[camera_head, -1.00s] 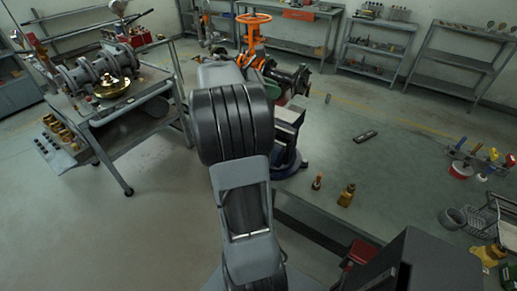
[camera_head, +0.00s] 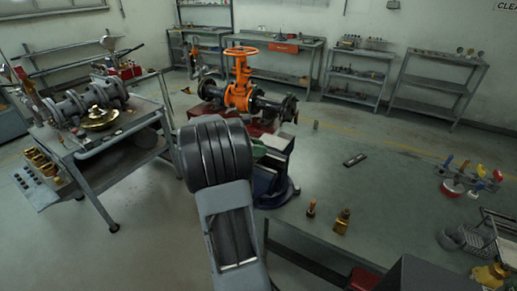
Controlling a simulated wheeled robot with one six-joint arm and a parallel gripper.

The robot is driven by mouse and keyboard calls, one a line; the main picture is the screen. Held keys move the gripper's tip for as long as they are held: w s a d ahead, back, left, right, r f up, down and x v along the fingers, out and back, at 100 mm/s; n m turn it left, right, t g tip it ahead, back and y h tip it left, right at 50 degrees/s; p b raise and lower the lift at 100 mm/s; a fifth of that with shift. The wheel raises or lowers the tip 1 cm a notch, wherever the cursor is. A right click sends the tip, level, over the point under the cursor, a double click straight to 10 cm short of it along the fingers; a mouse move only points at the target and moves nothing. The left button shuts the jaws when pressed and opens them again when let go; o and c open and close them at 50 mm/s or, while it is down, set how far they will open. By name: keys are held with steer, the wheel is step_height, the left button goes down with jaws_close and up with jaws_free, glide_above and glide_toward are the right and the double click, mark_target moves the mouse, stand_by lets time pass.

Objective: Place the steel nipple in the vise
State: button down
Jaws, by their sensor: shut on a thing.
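The blue vise (camera_head: 270,185) stands at the near left corner of the workbench, just right of my arm. My arm covers part of it, and its jaw opening cannot be made out. A green piece (camera_head: 262,151) shows at the top of the vise, partly behind my arm. My gripper is hidden behind my arm's thick dark link. I cannot make out the steel nipple in a gripper or in the vise.
An orange gate valve (camera_head: 240,82) stands behind the vise. Brass fittings (camera_head: 342,222) and a small grey upright piece (camera_head: 316,125) stand on the workbench (camera_head: 385,190). A flat dark tool (camera_head: 355,159) lies between. A cart (camera_head: 120,130) with flanged pipework stands left.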

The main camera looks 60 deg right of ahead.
steer(key=shift+f, duration=0.2)
steer(key=c, duration=0.9)
jaws_free()
steer(key=shift+r, duration=0.1)
steer(key=b+v, duration=0.1)
steer(key=v, duration=1.1)
steer(key=shift+w+a, duration=0.1)
steer(key=shift+a, duration=0.05)
steer(key=s+a+f+m+t+y, duration=0.1)
steer(key=a+f+m+t+y, duration=0.1)
steer(key=a, duration=0.8)
steer(key=s+a+f+m+t+y, duration=0.1)
steer(key=a+f+m+t+y, duration=0.2)
steer(key=a+t, duration=0.4)
steer(key=s+a+f+m+t+y, duration=0.2)
steer(key=a+m+t+y, duration=0.2)
steer(key=a, duration=1)
steer(key=shift+a+f, duration=0.35)
steer(key=shift+a, duration=0.05)
